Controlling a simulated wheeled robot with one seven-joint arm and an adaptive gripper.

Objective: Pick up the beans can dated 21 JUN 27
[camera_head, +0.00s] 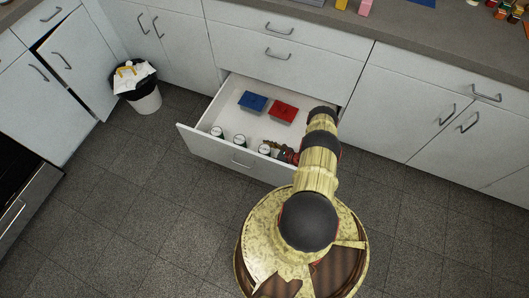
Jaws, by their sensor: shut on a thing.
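An open drawer (185,136) holds a row of several cans along its front wall. The left can (216,133) and the middle can (239,141) stand upright with pale lids. The right can (264,149) stands next to my gripper (274,150). My gripper reaches into the drawer from the right, and it is shut on the right can. My arm hides part of the drawer's right side. The date prints on the cans are too small to read, so I cannot tell which can is dated 21 JUN 27.
A blue box (253,102) and a red box (284,111) lie at the back of the drawer. A black-lined bin (146,101) stands at the left. The counter (330,22) runs above the cabinets. The tiled floor (140,200) is clear at the left.

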